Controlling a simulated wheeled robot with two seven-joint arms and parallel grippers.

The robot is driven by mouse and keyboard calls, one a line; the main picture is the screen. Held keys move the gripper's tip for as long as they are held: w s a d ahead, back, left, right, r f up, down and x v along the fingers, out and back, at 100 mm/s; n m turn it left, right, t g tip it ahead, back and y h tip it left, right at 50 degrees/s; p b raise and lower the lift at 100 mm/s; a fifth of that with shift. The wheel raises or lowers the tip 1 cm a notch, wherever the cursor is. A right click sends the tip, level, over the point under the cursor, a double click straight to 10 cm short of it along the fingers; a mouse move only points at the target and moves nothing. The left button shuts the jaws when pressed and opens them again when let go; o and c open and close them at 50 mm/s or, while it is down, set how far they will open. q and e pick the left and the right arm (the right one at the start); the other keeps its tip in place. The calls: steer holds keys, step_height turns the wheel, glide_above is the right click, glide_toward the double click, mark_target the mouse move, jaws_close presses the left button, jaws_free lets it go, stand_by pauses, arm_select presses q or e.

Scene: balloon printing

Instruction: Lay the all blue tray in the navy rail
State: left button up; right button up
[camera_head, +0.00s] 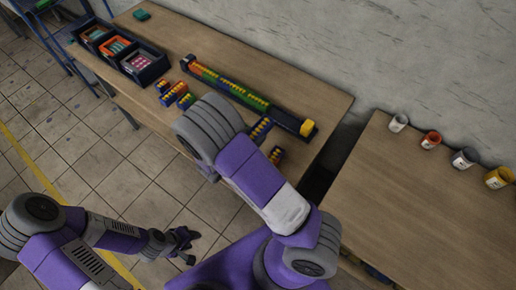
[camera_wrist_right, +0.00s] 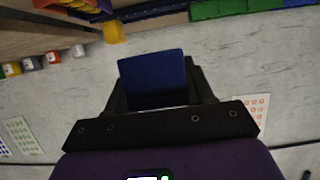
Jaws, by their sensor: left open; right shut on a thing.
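The navy rail (camera_head: 232,93) lies along the back table and holds a row of green, red and yellow-topped pieces, with a yellow block (camera_head: 307,128) at its right end. My right gripper (camera_wrist_right: 158,100) is shut on a plain blue piece, the blue tray (camera_wrist_right: 153,75), seen face-on in the right wrist view. The rail also shows at the top of that view (camera_wrist_right: 155,13), apart from the tray in the picture. My left gripper (camera_head: 182,242) is open and empty over the floor.
Several loose blue-and-coloured trays (camera_head: 175,94) lie in front of the rail, with another (camera_head: 276,155) near the front edge. Dark bins (camera_head: 144,63) stand at the left. A second table (camera_head: 420,210) at the right holds several cups (camera_head: 431,140) along the wall.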

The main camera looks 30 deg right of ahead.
step_height(320, 180, down, 5)
steer(key=shift+w+f+b, duration=0.1)
steer(key=shift+f+b, duration=0.1)
steer(key=shift+b, duration=0.35)
steer(key=shift+f, duration=2.15)
steer(key=shift+f+b, duration=0.2)
steer(key=shift+b, duration=0.2)
steer(key=o, duration=1.1)
